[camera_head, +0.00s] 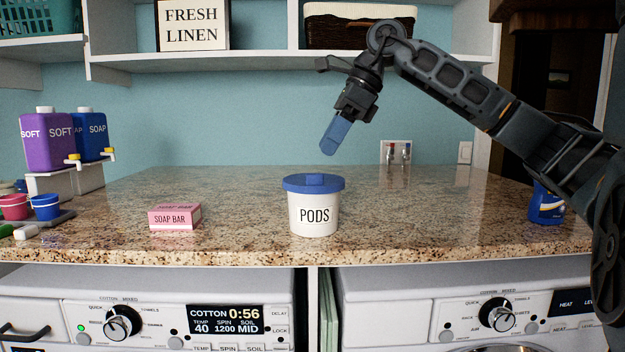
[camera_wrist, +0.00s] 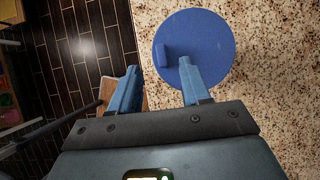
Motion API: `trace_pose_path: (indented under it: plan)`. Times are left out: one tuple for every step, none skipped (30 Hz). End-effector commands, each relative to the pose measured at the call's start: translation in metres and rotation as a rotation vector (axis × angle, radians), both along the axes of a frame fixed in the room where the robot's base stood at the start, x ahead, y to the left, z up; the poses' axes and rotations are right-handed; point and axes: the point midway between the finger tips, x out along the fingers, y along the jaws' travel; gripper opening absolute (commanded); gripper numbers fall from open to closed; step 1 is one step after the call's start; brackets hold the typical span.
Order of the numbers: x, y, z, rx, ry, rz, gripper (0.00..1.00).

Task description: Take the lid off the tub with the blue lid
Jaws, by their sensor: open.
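The white tub marked PODS (camera_head: 314,217) stands upright near the front edge of the counter in the head view.
A pink soap bar box (camera_head: 175,216) lies left of the tub. Purple (camera_head: 48,143) and blue (camera_head: 91,125) dispensers stand at the far left. A blue bottle (camera_head: 545,205) is at the right. The granite counter (camera_head: 420,215) is clear around the tub.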

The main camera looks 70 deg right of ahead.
Motion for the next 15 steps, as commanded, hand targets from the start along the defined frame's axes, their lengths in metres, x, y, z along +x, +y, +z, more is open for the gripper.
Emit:
trace_pose_path:
  plan:
    - [0.003, 0.002, -0.004, 0.003, -0.001, 0.002, 0.47]
    - [0.004, 0.002, -0.007, 0.004, -0.001, 0.003, 0.47]
    - [0.005, 0.003, -0.010, 0.003, -0.001, 0.002, 0.47]
    - [0.006, 0.003, -0.012, 0.003, -0.001, 0.002, 0.47]
    - [0.007, 0.003, -0.015, 0.004, -0.001, 0.003, 0.47]
    - [0.008, 0.003, -0.020, 0.005, -0.001, 0.003, 0.47]
    - [0.010, 0.004, -0.024, 0.005, -0.002, 0.003, 0.47]
    - [0.011, 0.003, -0.028, 0.005, -0.002, 0.003, 0.47]
    - [0.013, 0.004, -0.034, 0.006, -0.002, 0.004, 0.47]
    - [0.014, 0.004, -0.038, 0.005, -0.001, 0.005, 0.47]
    - [0.017, 0.005, -0.042, 0.004, -0.001, 0.004, 0.47]
    - [0.019, 0.006, -0.047, 0.005, -0.002, 0.004, 0.47]
    - [0.020, 0.007, -0.049, 0.005, -0.002, 0.004, 0.47]
    - [0.022, 0.007, -0.052, 0.004, -0.003, 0.004, 0.47]
    - [0.023, 0.008, -0.054, 0.003, -0.003, 0.003, 0.47]
